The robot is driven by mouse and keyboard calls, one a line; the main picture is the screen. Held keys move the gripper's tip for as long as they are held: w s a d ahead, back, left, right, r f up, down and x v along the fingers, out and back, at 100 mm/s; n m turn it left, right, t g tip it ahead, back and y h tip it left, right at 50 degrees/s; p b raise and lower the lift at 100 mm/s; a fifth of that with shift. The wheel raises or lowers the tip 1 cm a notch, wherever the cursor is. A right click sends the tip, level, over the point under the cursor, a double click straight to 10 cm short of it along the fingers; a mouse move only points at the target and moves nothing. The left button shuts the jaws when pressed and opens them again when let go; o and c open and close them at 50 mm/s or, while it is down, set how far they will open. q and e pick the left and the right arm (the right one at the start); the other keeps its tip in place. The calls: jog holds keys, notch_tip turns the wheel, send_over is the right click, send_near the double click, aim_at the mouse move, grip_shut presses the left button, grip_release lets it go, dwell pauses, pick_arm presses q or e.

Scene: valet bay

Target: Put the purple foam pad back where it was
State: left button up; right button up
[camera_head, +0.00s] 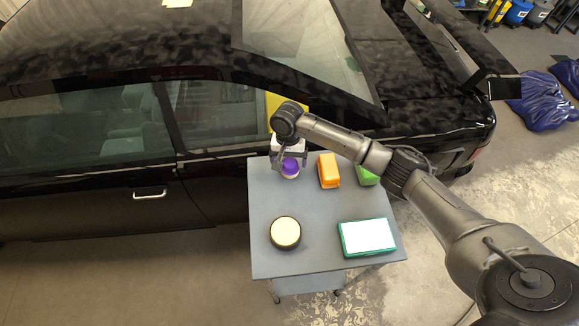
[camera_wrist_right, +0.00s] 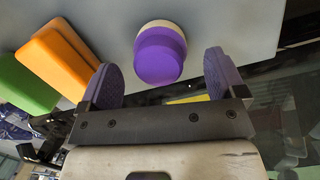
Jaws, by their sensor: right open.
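The purple foam pad (camera_head: 290,167) is round, with a pale lower layer, and rests on the grey cart top near its car-side edge. In the right wrist view the pad (camera_wrist_right: 159,56) lies ahead of and between my two fingers, apart from both. My right gripper (camera_head: 290,158) is open and empty beside the pad; in the right wrist view its purple-padded fingers (camera_wrist_right: 165,78) are spread wide. My left gripper is out of view.
The grey cart (camera_head: 265,210) also holds an orange block (camera_head: 328,171), a green block (camera_head: 367,176), a round cream-topped pad (camera_head: 285,233) and a green-edged white block (camera_head: 368,238). The black car (camera_head: 100,190) stands close behind it. The cart's middle is clear.

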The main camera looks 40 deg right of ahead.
aim_at(288, 160)
jog(key=r, duration=0.6)
jog(key=shift+w+d+r+b, duration=0.2)
jog(key=shift+w+r+b, duration=0.1)
jog(key=shift+w, duration=0.1)
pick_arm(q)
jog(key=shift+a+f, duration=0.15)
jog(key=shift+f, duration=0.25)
pick_arm(e)
jog(key=shift+r, duration=0.6)
